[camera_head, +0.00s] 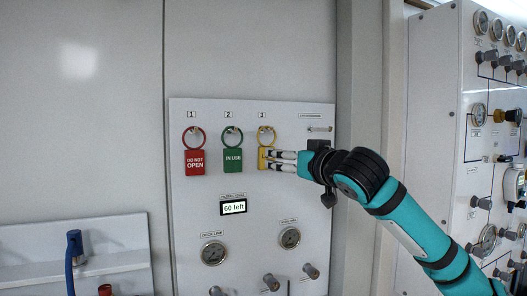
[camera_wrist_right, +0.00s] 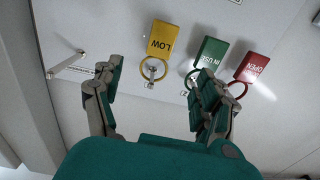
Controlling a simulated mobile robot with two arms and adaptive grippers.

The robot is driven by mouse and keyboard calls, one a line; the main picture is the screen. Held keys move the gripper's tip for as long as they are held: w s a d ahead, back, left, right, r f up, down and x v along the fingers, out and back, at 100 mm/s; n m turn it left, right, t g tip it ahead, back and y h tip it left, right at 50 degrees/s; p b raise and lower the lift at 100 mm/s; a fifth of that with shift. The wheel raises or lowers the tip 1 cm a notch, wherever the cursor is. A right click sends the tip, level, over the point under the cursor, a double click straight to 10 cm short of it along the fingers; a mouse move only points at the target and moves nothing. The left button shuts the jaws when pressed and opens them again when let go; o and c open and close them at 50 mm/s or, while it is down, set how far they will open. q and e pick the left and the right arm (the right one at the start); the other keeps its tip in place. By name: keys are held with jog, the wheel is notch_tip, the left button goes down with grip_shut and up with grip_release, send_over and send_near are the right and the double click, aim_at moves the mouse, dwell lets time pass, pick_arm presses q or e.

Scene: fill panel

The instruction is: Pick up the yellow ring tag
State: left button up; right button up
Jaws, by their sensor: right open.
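The yellow ring tag (camera_head: 263,155) hangs from a hook under the number 3 on a white panel (camera_head: 185,230). In the right wrist view the yellow tag (camera_wrist_right: 163,38) reads "LOW", and its ring hangs on a hook. My right gripper (camera_head: 270,158) reaches in from the right, and its fingers overlap the tag in the head view. In the wrist view the gripper (camera_wrist_right: 158,85) is open and empty, with its fingers apart on either side of the ring's line. I cannot tell whether it touches the tag. My left gripper is not in view.
A green "IN USE" tag (camera_head: 232,158) and a red "DO NOT OPEN" tag (camera_head: 194,162) hang left of the yellow one. A small metal handle (camera_head: 320,129) is to its right. A "60 left" display (camera_head: 233,207), gauges and knobs lie below.

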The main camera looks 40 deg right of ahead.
aim_at(266, 147)
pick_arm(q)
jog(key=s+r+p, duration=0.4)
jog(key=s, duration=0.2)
pick_arm(e)
jog(key=p+x, duration=0.1)
jog(key=x, duration=0.3)
jog(key=p+x, duration=0.2)
jog(key=x, duration=0.2)
jog(key=r+p+x, duration=0.1)
jog(key=x, duration=0.3)
jog(key=shift+w+d+f, duration=0.2)
jog(key=shift+w+f, duration=0.05)
jog(key=shift+w, duration=0.2)
jog(key=shift+s, duration=0.15)
jog(key=shift+c, duration=0.6)
jog(key=shift+s+a+r, duration=0.1)
jog(key=c, duration=1.1)
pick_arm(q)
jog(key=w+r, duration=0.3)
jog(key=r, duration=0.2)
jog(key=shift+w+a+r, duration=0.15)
